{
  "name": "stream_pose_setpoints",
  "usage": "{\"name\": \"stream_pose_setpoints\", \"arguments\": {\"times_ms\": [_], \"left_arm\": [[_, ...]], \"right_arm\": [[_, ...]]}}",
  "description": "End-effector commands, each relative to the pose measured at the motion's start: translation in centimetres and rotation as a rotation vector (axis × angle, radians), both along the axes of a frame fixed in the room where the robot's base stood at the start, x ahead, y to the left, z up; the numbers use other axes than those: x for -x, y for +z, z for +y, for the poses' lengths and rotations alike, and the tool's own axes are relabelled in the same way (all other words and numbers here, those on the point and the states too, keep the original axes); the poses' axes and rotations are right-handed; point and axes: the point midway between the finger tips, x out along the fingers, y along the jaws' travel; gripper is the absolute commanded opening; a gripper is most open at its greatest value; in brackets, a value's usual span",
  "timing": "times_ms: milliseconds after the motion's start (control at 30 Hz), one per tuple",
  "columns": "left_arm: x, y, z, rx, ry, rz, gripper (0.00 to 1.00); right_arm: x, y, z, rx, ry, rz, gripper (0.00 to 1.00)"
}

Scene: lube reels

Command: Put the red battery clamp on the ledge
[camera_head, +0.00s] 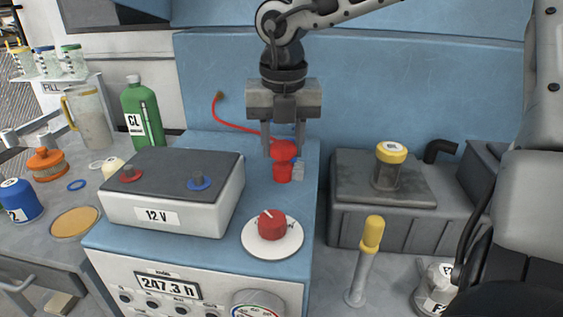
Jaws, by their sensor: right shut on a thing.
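The red battery clamp (283,151) is between the fingers of my right gripper (283,148), which is shut on it and points down. The clamp is upright, just above or on the blue top (220,238) of the cabinet; I cannot tell if it touches. A red cable (238,126) runs from it up and left to the blue wall. I cannot tell for sure which surface is the ledge. My left gripper is not in view.
A 12 V battery (167,216) with red and blue terminals stands left of the clamp. A red knob (272,224) on a white dial is in front. Right are a grey box (380,222) and a yellow-topped post (371,235). A green bottle (142,115) stands at the left.

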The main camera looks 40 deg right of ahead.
Motion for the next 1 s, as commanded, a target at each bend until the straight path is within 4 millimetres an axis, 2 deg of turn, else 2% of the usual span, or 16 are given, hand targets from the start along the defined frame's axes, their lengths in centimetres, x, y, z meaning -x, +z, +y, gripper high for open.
{"name": "stream_pose_setpoints", "arguments": {"times_ms": [100,200,367,533,833,967,1000], "left_arm": [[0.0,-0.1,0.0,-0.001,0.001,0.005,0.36],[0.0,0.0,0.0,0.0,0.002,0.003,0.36],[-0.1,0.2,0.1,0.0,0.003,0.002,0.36],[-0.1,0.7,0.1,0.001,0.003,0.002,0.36],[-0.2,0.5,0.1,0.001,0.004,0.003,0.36],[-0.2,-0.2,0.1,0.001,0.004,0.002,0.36],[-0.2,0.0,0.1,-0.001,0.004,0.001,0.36]], "right_arm": [[-1.2,-1.9,-1.0,-0.001,-0.001,0.001,0.06],[-1.8,-2.6,-1.4,-0.001,0.0,-0.001,0.06],[-2.4,-3.8,-2.0,-0.001,-0.001,0.001,0.06],[-2.3,-6.1,-1.9,-0.001,0.001,0.002,0.06],[-2.3,-6.6,-1.9,-0.002,0.001,-0.003,0.06],[-2.3,-7.2,-1.9,-0.002,0.001,-0.003,0.06],[-2.3,-7.0,-1.9,-0.002,0.0,-0.001,0.44]]}}
